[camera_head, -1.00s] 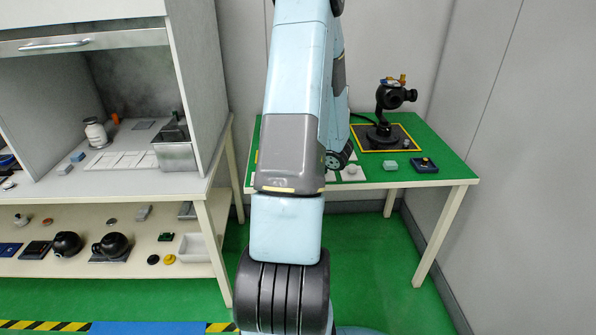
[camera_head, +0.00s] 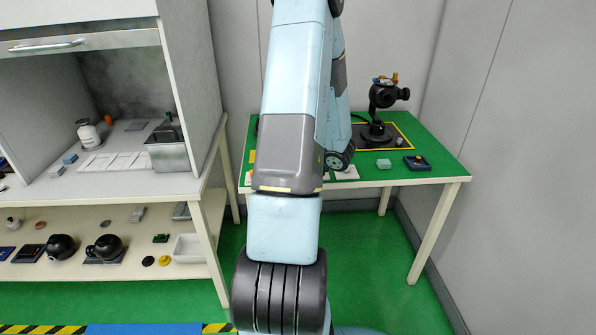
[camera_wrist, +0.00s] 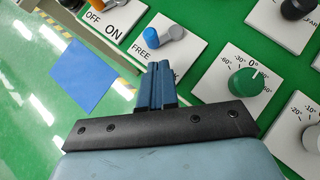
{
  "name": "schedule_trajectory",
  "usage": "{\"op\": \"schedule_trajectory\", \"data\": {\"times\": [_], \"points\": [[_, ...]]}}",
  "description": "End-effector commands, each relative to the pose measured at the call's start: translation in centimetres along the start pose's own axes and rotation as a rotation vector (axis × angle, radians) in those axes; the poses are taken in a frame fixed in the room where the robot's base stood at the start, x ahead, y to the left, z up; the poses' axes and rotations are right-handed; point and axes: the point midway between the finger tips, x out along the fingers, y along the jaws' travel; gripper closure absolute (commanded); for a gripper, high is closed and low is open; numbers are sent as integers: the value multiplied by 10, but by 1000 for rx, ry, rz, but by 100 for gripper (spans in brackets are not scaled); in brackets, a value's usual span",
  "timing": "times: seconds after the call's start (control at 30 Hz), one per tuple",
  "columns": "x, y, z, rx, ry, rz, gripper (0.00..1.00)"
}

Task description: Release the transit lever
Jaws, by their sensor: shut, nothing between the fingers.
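A white plate (camera_wrist: 186,47) marked FREE carries a small lever with a blue knob (camera_wrist: 176,32) and a grey-white base, in the upper middle of the wrist view. Another marking on this plate is hidden by my fingers. My gripper (camera_wrist: 160,72) is shut and empty, with its blue fingertips just below the lever in the picture; I cannot tell whether they touch the plate. In the head view my arm hides the gripper and most of the control plates. The black gimbal camera (camera_head: 384,96) stands upright on the green table (camera_head: 432,168) at the right, with orange parts on top.
In the wrist view, a green dial (camera_wrist: 246,82) marked in degrees sits right of my fingers, and an OFF/ON plate (camera_wrist: 117,18) lies up left. A black knob (camera_wrist: 295,9) is at top right. A cabinet (camera_head: 186,70) stands left of the table.

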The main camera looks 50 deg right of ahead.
Motion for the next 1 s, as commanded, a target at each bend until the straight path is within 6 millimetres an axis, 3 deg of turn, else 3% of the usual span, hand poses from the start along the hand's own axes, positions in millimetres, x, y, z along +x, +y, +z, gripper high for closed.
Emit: {"op": "schedule_trajectory", "data": {"times": [0.1,0.4,0.6,1.0], "points": [[-13,6,-8,-2,0,0,100],[-69,13,-6,-2,-1,-3,100],[-95,17,-7,-1,0,-2,100],[-107,19,-7,2,1,-1,100]]}}
